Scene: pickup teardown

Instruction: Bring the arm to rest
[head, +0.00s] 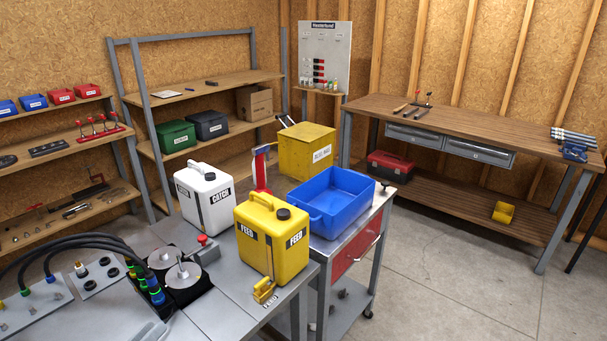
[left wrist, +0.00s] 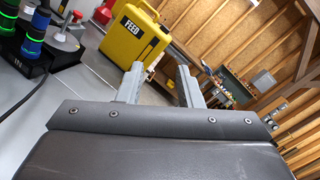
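My left gripper (left wrist: 160,82) shows in the left wrist view with its two grey fingers apart and nothing between them. It is open and empty. A yellow FEED can (left wrist: 134,38) stands beyond the fingers, apart from them. In the head view only a small grey part, probably of my left gripper (head: 152,333), shows at the bottom edge, in front of the bench. My right gripper is in neither view.
The grey bench (head: 215,308) carries the yellow FEED can (head: 270,238), a white CATCH can (head: 204,198), black-hosed fittings (head: 150,283) and a red button box (head: 205,248). A blue bin (head: 333,200) sits on a cart at right. The floor (head: 450,280) beyond is clear.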

